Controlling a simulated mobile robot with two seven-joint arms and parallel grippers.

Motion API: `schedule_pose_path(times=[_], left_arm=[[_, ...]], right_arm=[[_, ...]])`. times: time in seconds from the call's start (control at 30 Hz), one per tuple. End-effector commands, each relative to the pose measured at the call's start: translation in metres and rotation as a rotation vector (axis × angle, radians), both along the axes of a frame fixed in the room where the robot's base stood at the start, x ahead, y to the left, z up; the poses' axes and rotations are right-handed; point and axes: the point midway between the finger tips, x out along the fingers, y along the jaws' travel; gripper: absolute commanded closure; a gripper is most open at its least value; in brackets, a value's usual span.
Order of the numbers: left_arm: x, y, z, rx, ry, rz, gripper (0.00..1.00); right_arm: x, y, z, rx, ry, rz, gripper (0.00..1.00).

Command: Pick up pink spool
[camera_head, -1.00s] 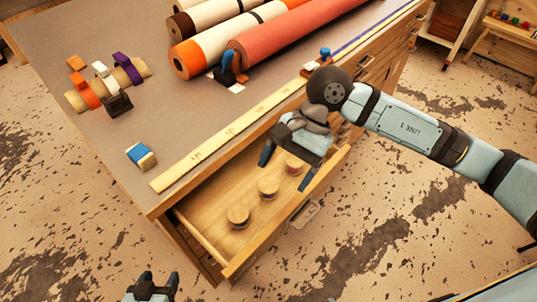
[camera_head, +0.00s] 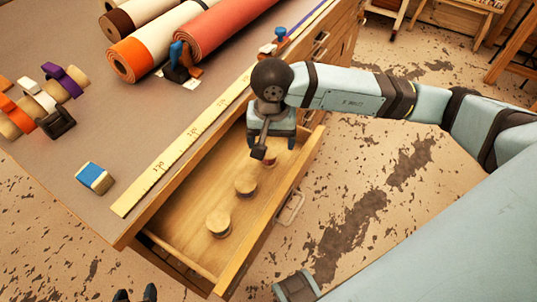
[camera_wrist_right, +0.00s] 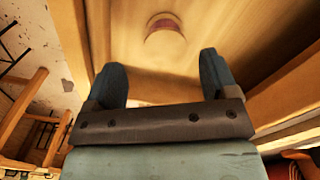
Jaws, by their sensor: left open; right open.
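The pink spool (camera_head: 270,162) stands in the open drawer (camera_head: 178,232), the farthest of the three spools there, and is mostly hidden by my right gripper in the head view. In the right wrist view the spool (camera_wrist_right: 165,27) shows a wooden top and a pinkish band, ahead of the fingers and roughly midway between them. My right gripper (camera_head: 275,148) is open and points down over the drawer's far end; its two fingers (camera_wrist_right: 165,82) are apart and empty. My left gripper (camera_head: 135,295) is open at the bottom edge of the head view; only its fingertips show.
Two other spools stand in the drawer, a middle one (camera_head: 245,187) and a near one (camera_head: 218,223). The drawer walls surround them. A wooden ruler (camera_head: 185,150) lies along the table edge. Large rolls (camera_head: 225,25) and a blue-banded block (camera_head: 94,178) lie on the table.

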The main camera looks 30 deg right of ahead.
Motion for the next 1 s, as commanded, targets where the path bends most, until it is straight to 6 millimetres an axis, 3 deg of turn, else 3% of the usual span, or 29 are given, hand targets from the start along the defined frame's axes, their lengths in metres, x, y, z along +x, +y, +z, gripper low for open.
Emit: schedule_pose_path(times=[0.3, 0.6, 0.63, 0.87, 1.0], left_arm=[[0.001, 0.0, -0.001, 0.001, -0.005, -0.001, 0.4], [0.001, 0.0, 0.0, 0.0, -0.006, -0.002, 0.4], [0.001, 0.0, 0.0, 0.0, -0.006, -0.002, 0.4], [0.001, 0.0, 0.0, 0.0, -0.006, -0.002, 0.4], [0.001, 0.0, 0.0, 0.0, -0.006, -0.002, 0.4]], right_arm=[[0.004, 0.004, -0.044, 0.0, 0.004, -0.001, 0.2], [0.004, 0.004, -0.05, 0.001, 0.002, 0.0, 0.2], [0.004, 0.004, -0.05, 0.001, 0.002, 0.0, 0.23], [0.004, 0.004, -0.05, 0.001, 0.002, 0.0, 0.74], [0.004, 0.004, -0.05, 0.001, 0.002, 0.0, 0.74]])
